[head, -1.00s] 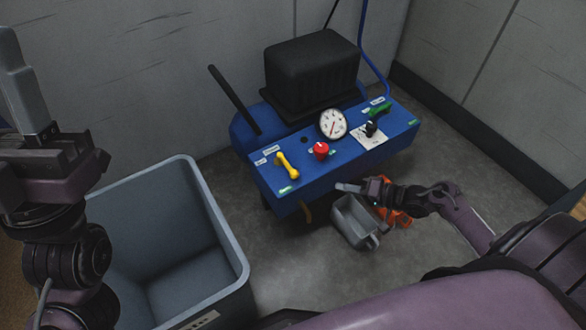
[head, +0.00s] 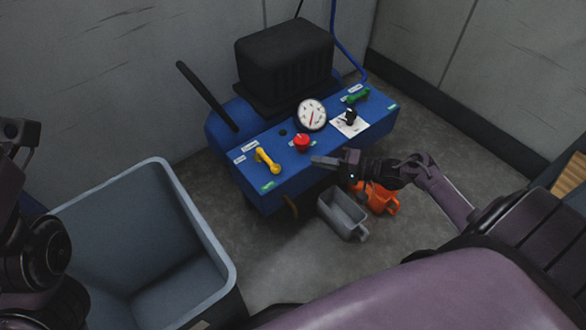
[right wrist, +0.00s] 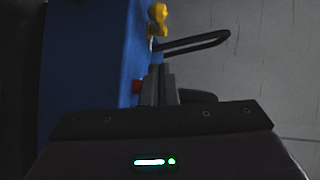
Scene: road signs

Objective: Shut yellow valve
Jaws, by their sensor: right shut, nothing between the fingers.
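The yellow valve (head: 266,160) is a small handle on the left part of the blue machine's top panel (head: 330,145). In the right wrist view the yellow valve (right wrist: 157,18) shows at the top, beyond my fingers. My right gripper (head: 314,161) is shut and empty, at the panel's front edge, to the right of the yellow valve and apart from it. Its fingers also show in the right wrist view (right wrist: 163,82). My left arm is at the left edge of the head view, and its fingers are not visible.
A red knob (head: 302,142), a gauge (head: 311,114), a black knob (head: 350,117) and a green valve (head: 357,96) share the panel. A black lever (head: 207,97) rises behind. A grey bin (head: 218,247) stands left. Grey (head: 342,213) and orange (head: 381,199) scoops lie below the panel.

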